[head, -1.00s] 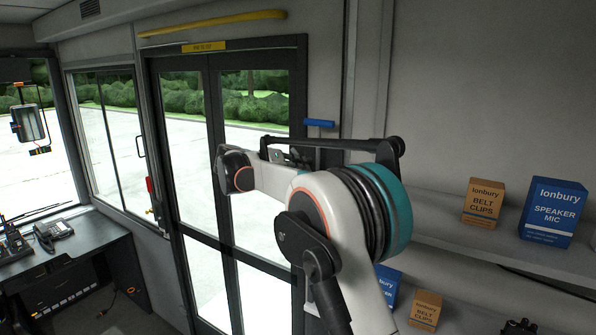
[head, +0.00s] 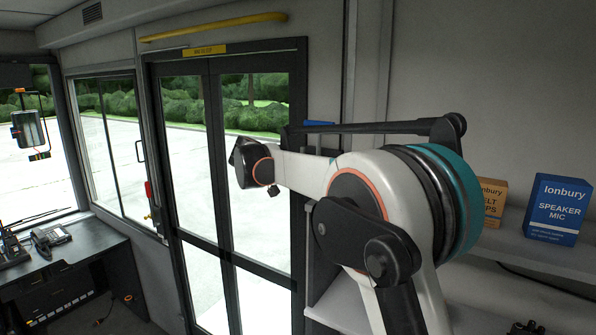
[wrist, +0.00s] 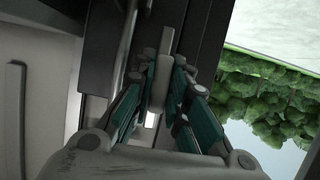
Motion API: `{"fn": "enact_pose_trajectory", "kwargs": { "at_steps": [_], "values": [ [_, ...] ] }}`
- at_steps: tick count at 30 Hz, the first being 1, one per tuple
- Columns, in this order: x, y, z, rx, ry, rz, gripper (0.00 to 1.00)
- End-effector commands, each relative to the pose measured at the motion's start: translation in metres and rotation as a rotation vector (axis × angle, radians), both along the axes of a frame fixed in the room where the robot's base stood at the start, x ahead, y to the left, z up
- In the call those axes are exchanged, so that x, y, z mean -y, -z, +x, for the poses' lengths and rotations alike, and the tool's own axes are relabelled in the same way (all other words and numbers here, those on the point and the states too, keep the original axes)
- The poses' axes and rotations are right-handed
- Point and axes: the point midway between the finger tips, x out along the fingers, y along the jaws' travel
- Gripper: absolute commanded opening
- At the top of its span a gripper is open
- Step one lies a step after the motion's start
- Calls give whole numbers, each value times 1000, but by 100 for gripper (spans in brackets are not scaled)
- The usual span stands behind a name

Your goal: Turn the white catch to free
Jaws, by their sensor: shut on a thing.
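In the wrist view the white catch (wrist: 162,82) shows as a pale, narrow lever on a dark upright frame (wrist: 197,40). My gripper (wrist: 164,62) has its teal-padded fingers on either side of the lever and is shut on it. The lever's far end sticks out beyond the fingertips. The fingers hide part of the lever's sides, and I cannot read any marking for its setting. In the head view my arm hides the gripper and the catch.
The dark-framed glass double door (head: 213,170) stands ahead, with a yellow bar (head: 215,26) above it. At the right a shelf (head: 515,248) holds a blue speaker mic box (head: 556,208) and a partly hidden belt clips box (head: 493,200). A desk with a phone (head: 52,237) is at the left.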

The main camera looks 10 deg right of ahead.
Motion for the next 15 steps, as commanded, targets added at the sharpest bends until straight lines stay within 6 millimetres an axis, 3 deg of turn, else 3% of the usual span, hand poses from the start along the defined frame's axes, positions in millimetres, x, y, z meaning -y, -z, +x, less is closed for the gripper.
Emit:
{"fn": "enact_pose_trajectory", "kwargs": {
  "at_steps": [15],
  "values": [
    [0,2,-1,23,2,28,0]
  ]
}}
